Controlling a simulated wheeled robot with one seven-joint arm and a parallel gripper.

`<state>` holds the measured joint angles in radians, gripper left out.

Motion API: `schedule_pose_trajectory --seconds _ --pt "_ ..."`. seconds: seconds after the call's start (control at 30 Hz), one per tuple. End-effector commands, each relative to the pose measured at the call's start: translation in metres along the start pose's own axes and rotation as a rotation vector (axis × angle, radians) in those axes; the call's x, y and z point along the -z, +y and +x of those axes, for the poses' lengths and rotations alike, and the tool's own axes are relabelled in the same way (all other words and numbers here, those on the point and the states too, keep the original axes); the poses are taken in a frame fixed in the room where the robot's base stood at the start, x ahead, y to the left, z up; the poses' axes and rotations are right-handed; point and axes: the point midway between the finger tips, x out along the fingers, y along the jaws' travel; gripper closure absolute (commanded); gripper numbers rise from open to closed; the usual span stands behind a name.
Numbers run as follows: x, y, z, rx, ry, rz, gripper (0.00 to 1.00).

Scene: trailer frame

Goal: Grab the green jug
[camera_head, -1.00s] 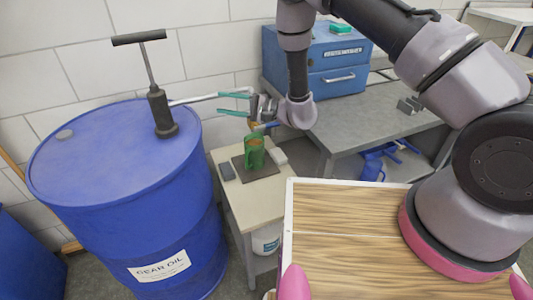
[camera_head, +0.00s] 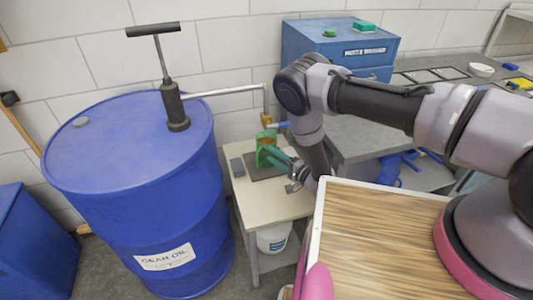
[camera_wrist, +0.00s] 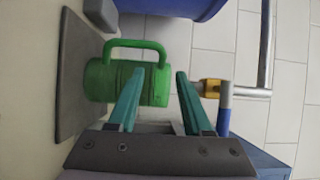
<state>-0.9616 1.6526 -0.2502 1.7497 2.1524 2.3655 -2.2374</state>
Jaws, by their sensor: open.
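The green jug (camera_head: 263,141) stands upright on a dark mat (camera_head: 252,171) on the small table, just right of the blue drum. In the wrist view the jug (camera_wrist: 98,82) shows sideways, with its handle (camera_wrist: 140,45) at the top. My gripper (camera_head: 273,156) is right at the jug in the head view, its teal fingers partly covering it. In the wrist view my gripper (camera_wrist: 160,74) is open. Its left finger overlaps the jug's body and its right finger is clear of it. I cannot tell whether a finger touches the jug.
The blue drum (camera_head: 90,160) with a pump (camera_head: 175,108) stands at left. The pump's pipe (camera_head: 225,92) reaches over to the jug's area, with a nozzle (camera_wrist: 212,88) near my right finger. A white bucket (camera_head: 273,238) is below.

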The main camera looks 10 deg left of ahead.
Motion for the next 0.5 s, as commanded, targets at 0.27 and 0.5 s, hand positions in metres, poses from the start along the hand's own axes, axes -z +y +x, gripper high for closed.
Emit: schedule_pose_trajectory --seconds 0.27,0.5 --pt "-0.002 -0.002 0.026 0.001 -0.001 0.001 0.50" --pt "-0.003 -0.003 0.060 0.001 -0.001 0.002 0.50"
